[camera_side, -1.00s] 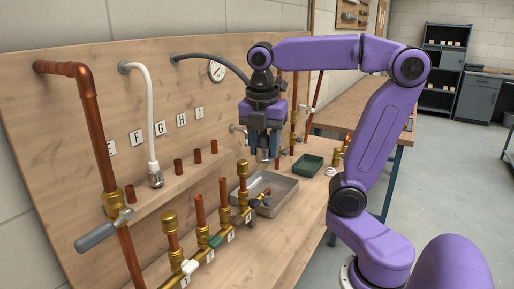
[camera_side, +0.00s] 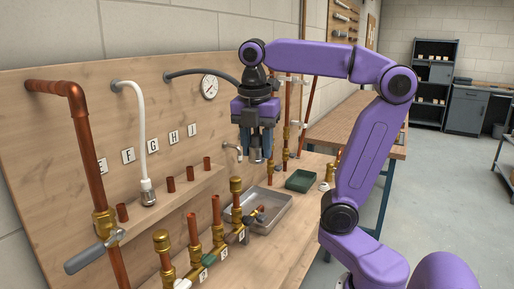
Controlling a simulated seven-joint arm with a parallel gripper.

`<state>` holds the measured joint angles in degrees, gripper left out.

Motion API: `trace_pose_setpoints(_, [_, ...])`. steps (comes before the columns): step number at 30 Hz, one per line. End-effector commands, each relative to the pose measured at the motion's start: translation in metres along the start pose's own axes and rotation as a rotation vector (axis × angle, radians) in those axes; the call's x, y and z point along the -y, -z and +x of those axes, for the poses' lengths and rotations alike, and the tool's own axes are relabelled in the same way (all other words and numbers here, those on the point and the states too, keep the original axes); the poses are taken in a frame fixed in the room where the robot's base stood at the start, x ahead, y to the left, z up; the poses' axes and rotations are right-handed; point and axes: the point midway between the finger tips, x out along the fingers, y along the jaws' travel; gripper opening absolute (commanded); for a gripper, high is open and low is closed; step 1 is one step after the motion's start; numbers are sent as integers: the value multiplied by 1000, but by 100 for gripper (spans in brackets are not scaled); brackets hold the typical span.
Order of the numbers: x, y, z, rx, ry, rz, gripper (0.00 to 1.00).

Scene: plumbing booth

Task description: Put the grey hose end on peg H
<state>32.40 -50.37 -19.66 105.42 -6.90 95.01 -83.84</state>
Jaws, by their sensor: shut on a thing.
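The grey hose (camera_side: 202,71) leaves the board at upper left and arches right to my gripper (camera_side: 258,157). My gripper points down and is shut on the hose end (camera_side: 258,159), which is mostly hidden between the fingers. The gripper is above the bench, to the right of the peg row and higher than it. Peg H (camera_side: 187,174) is a short, upright, bare copper stub on the wooden ledge, fourth in the row. The H label (camera_side: 174,138) is on the board above it.
A white hose (camera_side: 140,120) ends on the peg under F. Bare copper pegs G (camera_side: 170,185) and I (camera_side: 206,163) flank H. A grey tray (camera_side: 284,213) stands below my gripper. Brass valves with copper pipes (camera_side: 193,229) stand in front of the ledge. A green bin (camera_side: 300,181) is at right.

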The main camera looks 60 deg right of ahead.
Motion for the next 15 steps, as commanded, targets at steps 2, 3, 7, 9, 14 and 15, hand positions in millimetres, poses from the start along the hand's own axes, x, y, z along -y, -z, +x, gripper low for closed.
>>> trace_pose_setpoints(2, [0,0,0,0,0,0,9])
trace_pose_setpoints(3, [0,0,0,0,0,0,9])
trace_pose_setpoints(7, [-4,0,-1,0,0,0,9])
trace_pose_setpoints(9, [-12,-1,-2,0,1,1,9])
trace_pose_setpoints(14, [-46,-6,-9,-1,3,5,9])
trace_pose_setpoints(15, [-58,-8,-10,-1,3,6,9])
